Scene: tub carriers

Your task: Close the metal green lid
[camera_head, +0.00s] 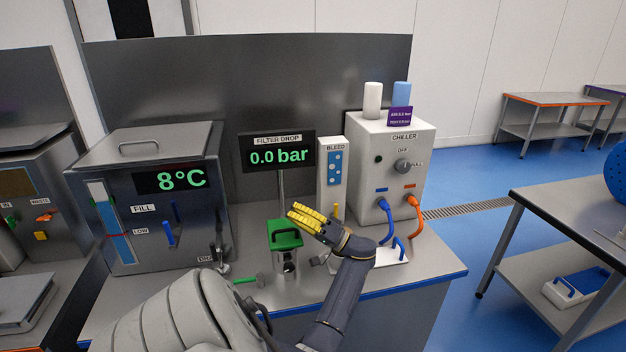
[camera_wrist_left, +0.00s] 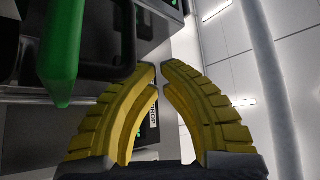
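The green lid (camera_head: 285,241) is on a small metal housing (camera_head: 287,263) at the middle of the bench, below the filter display. I cannot tell how far the lid stands open. My left gripper (camera_head: 291,214), with yellow ribbed fingers, is just above and right of the lid, pointing left; contact cannot be made out. In the left wrist view the fingers (camera_wrist_left: 162,70) curve together with their tips almost meeting and nothing visible between them. A green tapered part (camera_wrist_left: 62,55) shows at upper left there, apart from the fingers. My right gripper is not in view.
A steel tank (camera_head: 150,240) with an 8°C display stands left. The filter display (camera_head: 277,153) reads 0.0 bar behind the lid. The bleed panel (camera_head: 333,170) and white chiller (camera_head: 392,150) with blue and orange hoses stand right. A green-handled part (camera_head: 245,281) lies low in front.

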